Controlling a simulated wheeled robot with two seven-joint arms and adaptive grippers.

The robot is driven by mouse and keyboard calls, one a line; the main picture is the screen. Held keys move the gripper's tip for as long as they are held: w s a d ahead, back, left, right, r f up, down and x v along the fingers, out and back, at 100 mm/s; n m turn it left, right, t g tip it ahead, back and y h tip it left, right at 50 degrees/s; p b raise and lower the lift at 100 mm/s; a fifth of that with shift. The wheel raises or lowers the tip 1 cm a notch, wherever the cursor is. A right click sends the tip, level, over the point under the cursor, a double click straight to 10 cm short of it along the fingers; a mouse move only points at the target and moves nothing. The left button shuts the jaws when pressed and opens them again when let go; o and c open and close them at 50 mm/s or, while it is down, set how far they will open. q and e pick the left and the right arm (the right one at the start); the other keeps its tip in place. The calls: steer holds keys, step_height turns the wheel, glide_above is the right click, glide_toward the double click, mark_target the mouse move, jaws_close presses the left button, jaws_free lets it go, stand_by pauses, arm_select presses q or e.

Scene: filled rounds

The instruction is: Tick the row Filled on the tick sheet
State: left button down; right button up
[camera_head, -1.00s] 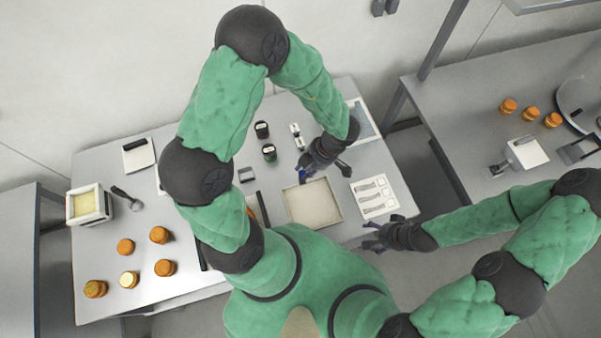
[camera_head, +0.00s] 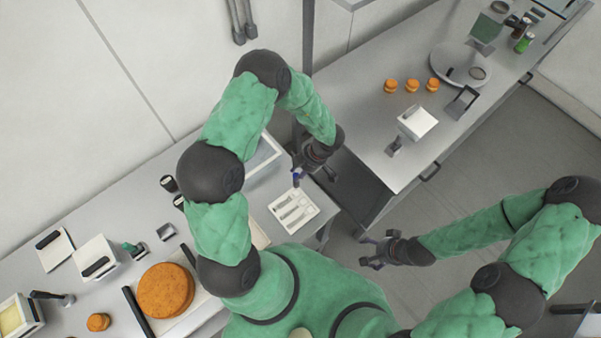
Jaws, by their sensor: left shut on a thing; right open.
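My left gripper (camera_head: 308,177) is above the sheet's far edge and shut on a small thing. A dark blue and white bit shows at its fingers, but the held thing is too small to make out. My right gripper (camera_head: 370,252) is open and empty, right of the sheet and beyond the table edge.
A large orange round (camera_head: 165,290) is at the near table's front, with a small orange round (camera_head: 99,322) to its left. A pale blue tray (camera_head: 264,153) lies behind the sheet. A second table (camera_head: 350,95) holds several orange rounds (camera_head: 412,85) and a white box (camera_head: 417,122).

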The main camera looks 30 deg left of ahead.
arm_select(q)
steer(key=shift+a+f+b, duration=0.1)
steer(key=shift+f+b, duration=0.5)
steer(key=shift+b, duration=0.1)
step_height(320, 180, down, 5)
steer(key=b, duration=0.6)
steer(key=shift+r, duration=0.1)
steer(key=shift+f, duration=0.45)
stand_by(0.6)
steer(key=shift+s+f+p, duration=0.1)
steer(key=shift+s+p, duration=0.05)
steer(key=shift+p, duration=0.2)
stand_by(2.1)
step_height(320, 180, up, 7)
steer(key=p, duration=0.8)
stand_by(0.3)
